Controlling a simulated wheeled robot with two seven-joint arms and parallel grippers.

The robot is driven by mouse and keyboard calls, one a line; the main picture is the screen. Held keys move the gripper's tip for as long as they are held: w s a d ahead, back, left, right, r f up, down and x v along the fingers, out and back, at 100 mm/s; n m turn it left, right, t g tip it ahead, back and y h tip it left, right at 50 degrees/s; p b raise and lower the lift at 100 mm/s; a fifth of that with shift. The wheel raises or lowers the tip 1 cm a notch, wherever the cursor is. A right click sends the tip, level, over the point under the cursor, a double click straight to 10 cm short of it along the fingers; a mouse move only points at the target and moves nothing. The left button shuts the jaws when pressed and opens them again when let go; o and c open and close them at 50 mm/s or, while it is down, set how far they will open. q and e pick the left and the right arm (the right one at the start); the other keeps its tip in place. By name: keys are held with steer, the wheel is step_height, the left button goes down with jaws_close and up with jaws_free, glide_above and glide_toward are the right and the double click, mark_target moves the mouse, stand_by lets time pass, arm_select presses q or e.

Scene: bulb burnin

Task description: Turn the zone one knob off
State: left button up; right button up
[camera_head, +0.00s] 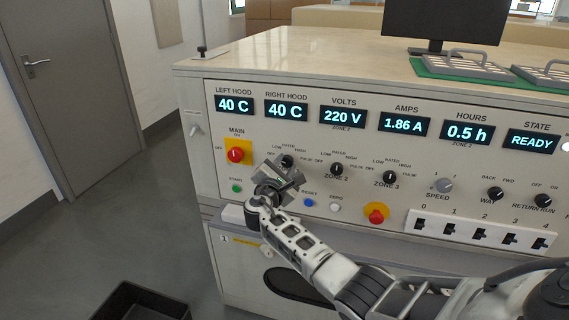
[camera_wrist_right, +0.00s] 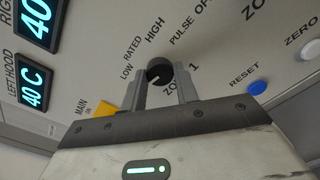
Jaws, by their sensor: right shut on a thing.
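The zone one knob (camera_head: 287,160) is a small black round knob on the panel, below the display reading 40 C under RIGHT HOOD. It also shows in the right wrist view (camera_wrist_right: 160,69), with LOW, RATED, HIGH, PULSE and OFF printed around it. A short pale mark shows on its face; I cannot tell for sure which label it points to. My right gripper (camera_head: 283,168) is at the knob, shut on it, with one finger on each side in the right wrist view (camera_wrist_right: 161,90). My left gripper is not in view.
The zone 2 knob (camera_head: 337,169) and zone 3 knob (camera_head: 390,177) sit to the right. A red main switch (camera_head: 235,155) is to the left, and a red button on yellow (camera_head: 376,213) is lower right. A blue reset button (camera_head: 308,202) is close to my right wrist.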

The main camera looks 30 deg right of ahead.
stand_by(0.5)
steer(key=o, duration=1)
steer(key=shift+a, duration=0.1)
steer(key=v, duration=1.6)
